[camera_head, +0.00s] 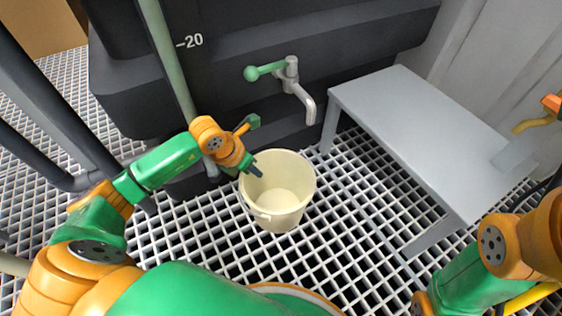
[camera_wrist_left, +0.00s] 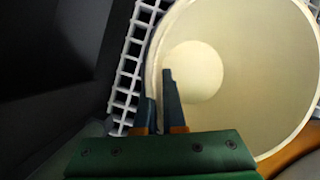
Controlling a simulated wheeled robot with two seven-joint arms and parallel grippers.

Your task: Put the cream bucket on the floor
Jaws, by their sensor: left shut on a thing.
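The cream bucket (camera_head: 279,214) is upright, open and empty, over the white floor grating (camera_head: 352,235) in the middle of the head view. My left gripper (camera_head: 256,169) is shut on the bucket's left rim. In the left wrist view the bucket (camera_wrist_left: 255,75) fills the right side, with one finger (camera_wrist_left: 172,98) inside its wall and the other outside. The head view does not clearly show whether its base touches the grating. My right arm (camera_head: 480,265) shows at the lower right; its gripper is not clearly in view.
A grey bench (camera_head: 415,120) stands to the right of the bucket. A tap with a green handle (camera_head: 290,75) sticks out from the dark vessel (camera_head: 340,40) behind. A green upright pole (camera_head: 168,60) stands behind my left arm. Open grating lies in front and right of the bucket.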

